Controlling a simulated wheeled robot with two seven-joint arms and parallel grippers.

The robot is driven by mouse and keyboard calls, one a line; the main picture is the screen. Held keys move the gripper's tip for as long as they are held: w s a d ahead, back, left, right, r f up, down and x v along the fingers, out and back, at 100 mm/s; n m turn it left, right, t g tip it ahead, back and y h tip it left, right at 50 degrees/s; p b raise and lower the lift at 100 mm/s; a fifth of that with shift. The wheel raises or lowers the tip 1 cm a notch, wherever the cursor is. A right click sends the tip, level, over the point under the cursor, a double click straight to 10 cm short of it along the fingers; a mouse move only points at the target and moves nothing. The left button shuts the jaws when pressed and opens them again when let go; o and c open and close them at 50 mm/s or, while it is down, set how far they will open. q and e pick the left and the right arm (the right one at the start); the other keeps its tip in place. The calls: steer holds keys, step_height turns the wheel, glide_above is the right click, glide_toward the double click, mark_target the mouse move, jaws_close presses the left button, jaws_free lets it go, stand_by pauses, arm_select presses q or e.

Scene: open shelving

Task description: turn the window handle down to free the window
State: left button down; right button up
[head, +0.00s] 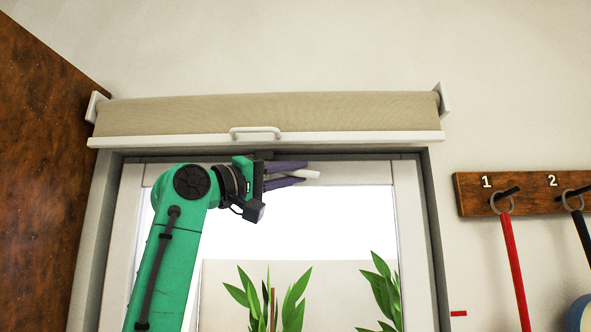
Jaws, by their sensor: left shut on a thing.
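The window (131,215) has a pale frame and bright glass, set in a grey recess. The white window handle (309,174) shows at the top of the window, sticking out to the right from between my gripper's fingers. It looks roughly level. My left gripper (293,175), with purple fingers, is shut on the handle. The fingers and wrist hide the handle's inner end and its mount. My green left arm comes up from below, in front of the left part of the window. My right gripper is not in view.
A rolled beige blind (265,113) with a white bottom bar and a pull (255,131) hangs just above the gripper. A wooden hook rail (530,190) is on the right wall. A brown panel (35,150) stands at left. Green plants (265,300) show through the glass.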

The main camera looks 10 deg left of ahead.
arm_select(q)
steer(key=shift+a+f+m+g+y, duration=0.3)
steer(key=shift+f+m+g+y, duration=0.2)
steer(key=shift+f+m+g, duration=0.45)
steer(key=shift+s+a+f+m+g+y, duration=0.15)
steer(key=shift+f+m+g+y, duration=0.15)
steer(key=shift+m+g, duration=0.2)
steer(key=shift+a+f+m+g+y, duration=0.15)
steer(key=shift+m+g+y, duration=0.25)
steer(key=shift+m+g, duration=0.05)
steer(key=c, duration=0.9)
jaws_free()
steer(key=shift+o, duration=0.5)
steer(key=shift+a, duration=0.15)
